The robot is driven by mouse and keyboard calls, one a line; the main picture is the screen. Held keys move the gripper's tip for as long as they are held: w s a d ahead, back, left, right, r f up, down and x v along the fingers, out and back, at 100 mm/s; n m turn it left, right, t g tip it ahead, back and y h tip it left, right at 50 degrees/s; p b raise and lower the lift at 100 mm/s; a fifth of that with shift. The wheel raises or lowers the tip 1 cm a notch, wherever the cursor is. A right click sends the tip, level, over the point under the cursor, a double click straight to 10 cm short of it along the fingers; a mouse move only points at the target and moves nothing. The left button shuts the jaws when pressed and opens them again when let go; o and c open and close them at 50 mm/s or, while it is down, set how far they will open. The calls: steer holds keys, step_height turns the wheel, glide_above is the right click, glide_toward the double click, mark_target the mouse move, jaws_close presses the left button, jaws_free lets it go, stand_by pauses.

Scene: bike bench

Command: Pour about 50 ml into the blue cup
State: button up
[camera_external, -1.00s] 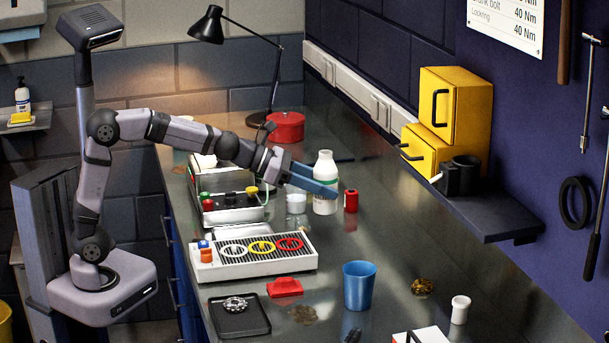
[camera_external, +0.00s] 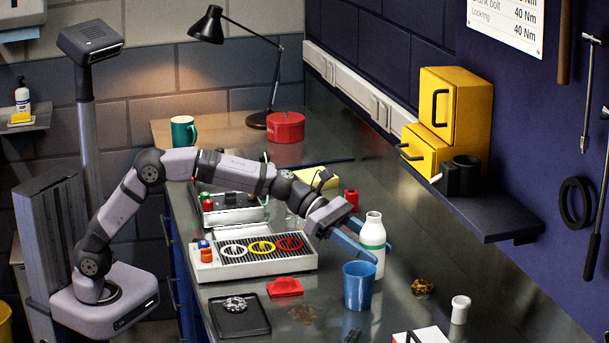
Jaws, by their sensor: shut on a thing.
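The blue cup (camera_external: 358,287) stands upright on the bench, open at the top. The cup hides the bottle's lower left part, and I cannot tell whether the bottle touches the cup. The inside of the cup and the liquid level are not visible.
A white tray with coloured rings (camera_external: 262,262) and a red object (camera_external: 285,287) are left of the cup. A black tray (camera_external: 238,315) lies nearer the front. A small white container (camera_external: 460,309) and a brownish lump (camera_external: 423,286) are to the right. A dark shelf (camera_external: 490,215) juts from the wall.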

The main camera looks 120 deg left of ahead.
steer(key=shift+d+r+m, duration=0.1)
steer(key=shift+m, duration=0.2)
